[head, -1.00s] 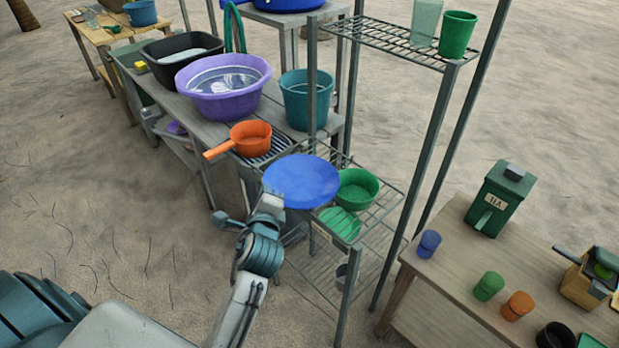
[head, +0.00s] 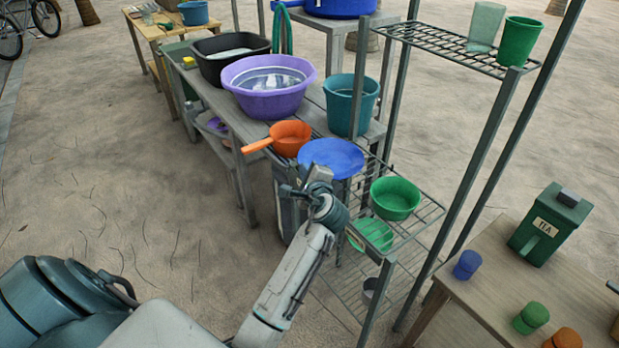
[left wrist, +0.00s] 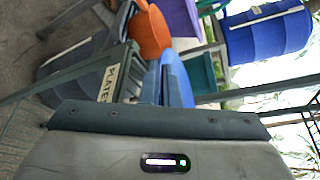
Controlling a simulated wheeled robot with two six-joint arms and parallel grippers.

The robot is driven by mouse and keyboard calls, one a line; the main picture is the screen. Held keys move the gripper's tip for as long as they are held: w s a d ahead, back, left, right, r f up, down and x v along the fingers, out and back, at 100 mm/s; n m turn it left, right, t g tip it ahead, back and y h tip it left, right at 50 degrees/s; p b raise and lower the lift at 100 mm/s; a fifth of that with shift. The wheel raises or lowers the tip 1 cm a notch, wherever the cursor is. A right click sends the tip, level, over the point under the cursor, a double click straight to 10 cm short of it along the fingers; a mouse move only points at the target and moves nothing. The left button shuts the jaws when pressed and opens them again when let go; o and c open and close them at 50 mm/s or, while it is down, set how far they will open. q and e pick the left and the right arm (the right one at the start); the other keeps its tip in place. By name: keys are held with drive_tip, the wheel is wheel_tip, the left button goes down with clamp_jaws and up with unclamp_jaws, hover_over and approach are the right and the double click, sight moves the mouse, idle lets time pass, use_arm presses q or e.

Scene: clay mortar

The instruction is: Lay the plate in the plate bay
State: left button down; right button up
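The blue plate (head: 332,157) is held up at the end of my left arm, its face seen from above. My left gripper (head: 312,178) is at the plate's near edge and seems shut on it; the fingertips are small and partly hidden. In the left wrist view the plate (left wrist: 176,80) shows nearly edge-on. A label reading PLATES (left wrist: 110,80) sits on a dark grey frame beside it, which I take for the plate bay. In the head view the plate and my arm hide most of that area. My right gripper is not in view.
An orange pan (head: 290,138) sits just behind-left of the plate. A green bowl (head: 395,198) and a green plate (head: 372,235) are on the wire shelf to the right. Rack posts rise nearby. A purple basin (head: 268,88) and teal bucket (head: 351,104) stand behind.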

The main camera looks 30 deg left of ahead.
use_arm(q)
drive_tip(key=shift+w+d+f, duration=0.1)
drive_tip(key=shift+w+f, duration=0.05)
drive_tip(key=shift+w, duration=0.6)
wheel_tip(320, 180, down, 3)
drive_tip(key=shift+f, duration=0.2)
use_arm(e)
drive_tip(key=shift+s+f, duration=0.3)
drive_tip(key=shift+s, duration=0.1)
use_arm(q)
drive_tip(key=c, duration=2.1)
unclamp_jaws()
drive_tip(key=shift+o, duration=0.7)
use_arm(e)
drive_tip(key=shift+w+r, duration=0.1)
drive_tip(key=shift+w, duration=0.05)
